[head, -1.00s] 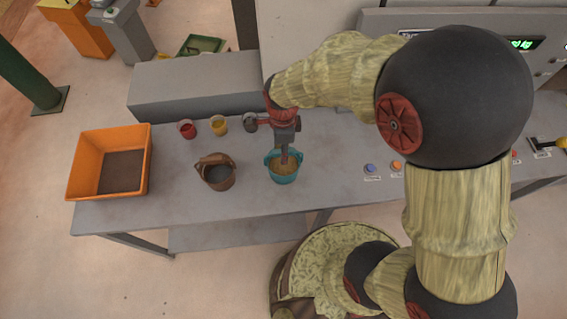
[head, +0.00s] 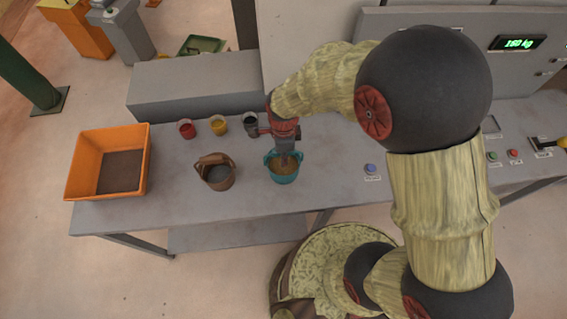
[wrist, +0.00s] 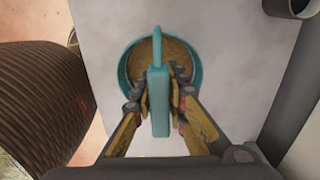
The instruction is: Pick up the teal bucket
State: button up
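The teal bucket (head: 284,174) stands on the grey table, with yellowish-brown contents showing inside. It also shows below my gripper in the wrist view (wrist: 196,62), its handle (wrist: 158,95) raised across the middle. My gripper (head: 286,158) points down over the bucket. In the wrist view, its fingers (wrist: 160,98) lie close along both sides of the handle and look shut on it. The exact contact is partly hidden by the finger pads. The bucket shows no clear lift off the table.
Behind are red (head: 187,130), yellow (head: 219,126) and dark (head: 251,123) cups. An orange bin (head: 88,167) sits at the table's left end. A blue button (head: 371,168) is at right.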

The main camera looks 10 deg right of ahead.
grip_shut()
jog(key=shift+w+r, duration=0.1)
dwell(0.8)
jog(key=shift+r, duration=0.5)
jog(key=r, duration=0.2)
jog(key=shift+s+r+p, duration=0.2)
jog(key=shift+r+p, duration=0.15)
jog(key=shift+r, duration=0.05)
jog(key=s+d+r+p, duration=0.2)
jog(key=s+r+p, duration=0.3)
jog(key=s+r, duration=0.8)
jog(key=shift+s+r+p, duration=0.3)
jog(key=shift+r+p, duration=0.05)
jog(key=shift+r, duration=0.2)
jog(key=shift+f, duration=0.15)
